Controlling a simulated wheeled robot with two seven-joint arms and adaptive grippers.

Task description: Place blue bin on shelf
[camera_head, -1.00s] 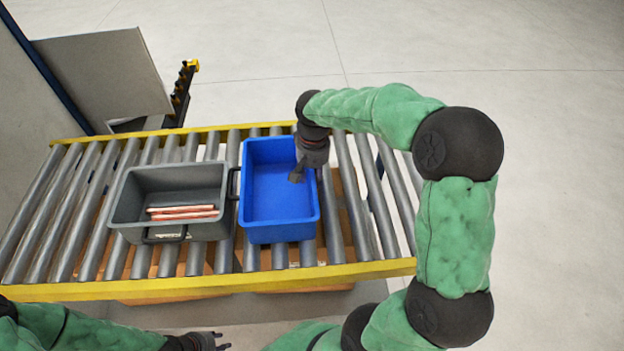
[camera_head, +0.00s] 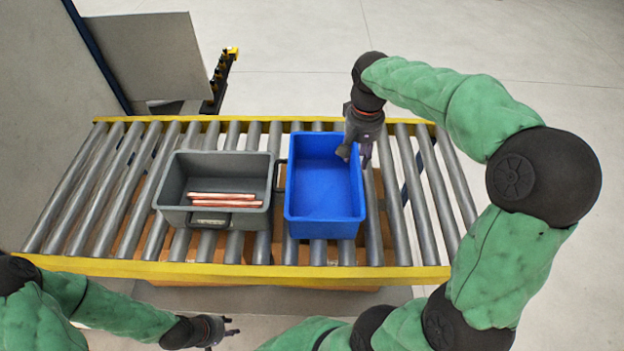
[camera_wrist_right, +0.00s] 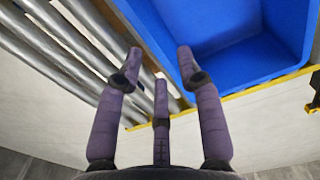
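The blue bin (camera_head: 325,188) stands upright and empty on the roller conveyor, right of a grey bin. It also shows at the upper right of the right wrist view (camera_wrist_right: 235,45). My right gripper (camera_head: 356,156) is at the bin's right wall near its far corner, with one finger over the rim side and another outside. In the right wrist view, my right gripper (camera_wrist_right: 160,62) has its fingers spread, with the wall's edge between them; contact cannot be told. My left gripper (camera_head: 233,327) is empty at the bottom, before the conveyor, its fingertips apart. I cannot make out a shelf.
The grey bin (camera_head: 170,187) holds several copper tubes (camera_head: 222,198) and stands close beside the blue bin. The roller conveyor (camera_head: 400,230) has yellow rails (camera_head: 240,275). Free rollers lie left and right of the bins. A grey panel (camera_head: 150,55) stands at the back left.

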